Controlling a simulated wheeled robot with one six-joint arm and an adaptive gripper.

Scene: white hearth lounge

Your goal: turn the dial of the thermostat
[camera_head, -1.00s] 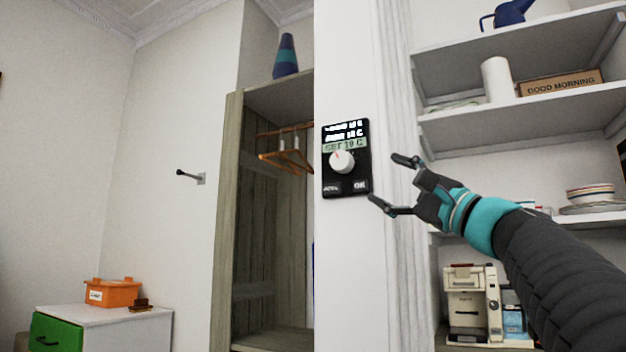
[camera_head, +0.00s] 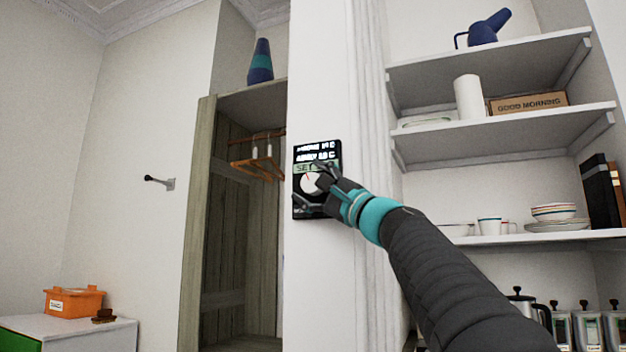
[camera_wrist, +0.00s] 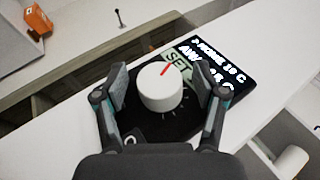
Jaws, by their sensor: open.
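The thermostat (camera_head: 303,208) is a black panel on the white wall with lit text at its top. Its dial (camera_head: 307,184) is a round white knob with a red mark; part of it is hidden by my gripper in the head view. In the wrist view the dial (camera_wrist: 160,88) stands between my two fingers, its red mark toward the word SET. My gripper (camera_head: 312,187) is open around the dial, with a gap visible on both sides in the wrist view. The thermostat's screen (camera_wrist: 215,75) shows past the right finger.
A wooden wardrobe (camera_head: 207,190) with hangers stands left of the wall section. Shelves (camera_head: 500,130) with dishes, a box and a jug are at the right. An orange box (camera_head: 75,302) sits on a white cabinet at the lower left.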

